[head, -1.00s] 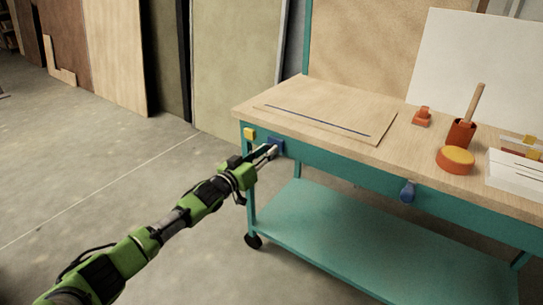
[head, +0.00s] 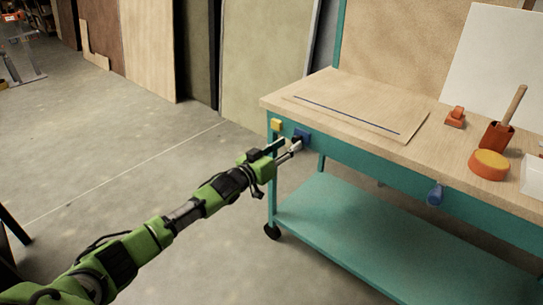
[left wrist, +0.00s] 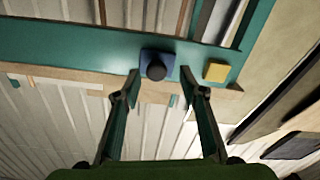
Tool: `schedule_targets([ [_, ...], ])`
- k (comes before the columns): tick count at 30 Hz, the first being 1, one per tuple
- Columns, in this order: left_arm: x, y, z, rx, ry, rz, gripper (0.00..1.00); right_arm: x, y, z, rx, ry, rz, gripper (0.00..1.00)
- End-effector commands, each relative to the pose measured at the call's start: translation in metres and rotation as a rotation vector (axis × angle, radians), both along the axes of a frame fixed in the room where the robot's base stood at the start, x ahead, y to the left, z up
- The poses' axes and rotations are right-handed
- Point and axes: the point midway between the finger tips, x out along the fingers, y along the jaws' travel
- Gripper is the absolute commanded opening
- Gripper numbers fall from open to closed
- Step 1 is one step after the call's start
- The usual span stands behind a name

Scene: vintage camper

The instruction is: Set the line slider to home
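On the teal front rail of the workbench, near its left end, is a blue square piece (head: 302,135) with a dark round knob. I cannot tell for sure whether this is the line slider. A yellow block (head: 277,125) sits on the rail to its left. My left gripper (head: 288,149) is at the blue piece, close to the rail. In the left wrist view the gripper (left wrist: 160,83) is open, its fingers either side of the dark knob (left wrist: 156,71); contact cannot be told. The yellow block (left wrist: 216,72) is outside the right-hand finger. My right gripper is not in view.
A blue knob (head: 436,194) sticks out of the rail farther right. The wooden benchtop (head: 450,150) holds a board (head: 350,118) with a blue line, an orange cup and other items. A teal shelf (head: 370,235) lies below. The floor at left is mostly clear.

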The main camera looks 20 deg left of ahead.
Motion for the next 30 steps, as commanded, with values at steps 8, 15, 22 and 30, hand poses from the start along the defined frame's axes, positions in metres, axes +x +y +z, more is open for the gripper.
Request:
schedule_targets([
  [8, -0.054, 0.019, -0.002, 0.002, 0.003, 0.001, 0.38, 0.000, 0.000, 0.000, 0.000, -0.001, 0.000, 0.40],
  [15, -0.083, 0.029, -0.001, 0.001, 0.002, 0.003, 0.38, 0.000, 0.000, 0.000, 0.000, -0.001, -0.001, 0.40],
  [22, -0.092, 0.032, 0.000, 0.001, -0.001, 0.003, 0.38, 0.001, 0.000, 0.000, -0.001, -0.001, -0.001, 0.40],
  [30, -0.092, 0.032, 0.000, 0.001, -0.001, 0.003, 0.38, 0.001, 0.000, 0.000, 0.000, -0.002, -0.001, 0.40],
])
